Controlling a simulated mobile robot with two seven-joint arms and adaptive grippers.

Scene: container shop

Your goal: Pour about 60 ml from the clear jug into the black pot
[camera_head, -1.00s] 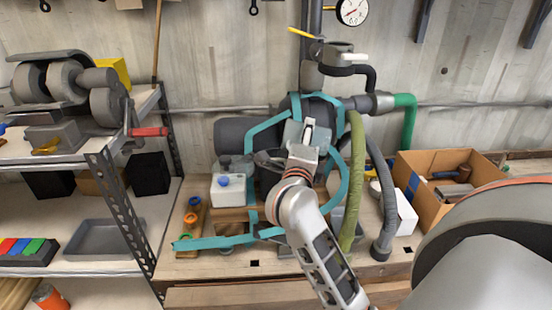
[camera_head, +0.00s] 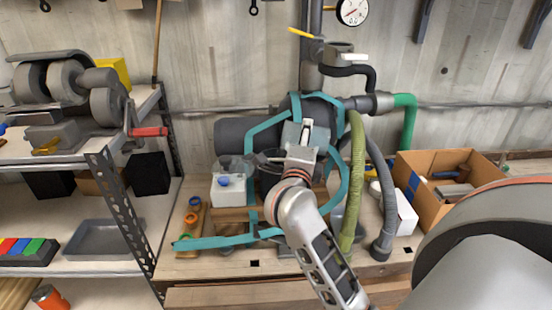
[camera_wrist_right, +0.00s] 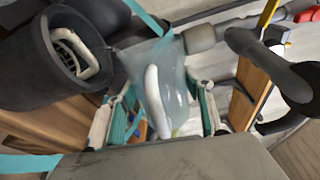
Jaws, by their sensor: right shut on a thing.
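The clear jug (camera_wrist_right: 172,78) is between the fingers of my right gripper (camera_wrist_right: 160,120) in the right wrist view. The gripper is shut on it. The jug is see-through and looks tilted, with its upper end close to the black pot (camera_wrist_right: 45,80) on the left. The pot's mouth is open, and a pale shape shows inside it. I cannot make out a stream or the liquid level. In the head view my right gripper (camera_head: 305,132) is above and beside the dark pot (camera_head: 268,184), which the wrist partly hides. My left gripper is out of view.
Teal tubular framing (camera_head: 338,190) surrounds the work spot, with a green hose (camera_head: 357,180) and a grey hose (camera_head: 384,210) close on the right. A white box with a blue knob (camera_head: 228,190) stands to the left. A cardboard box (camera_head: 425,205) stands farther right.

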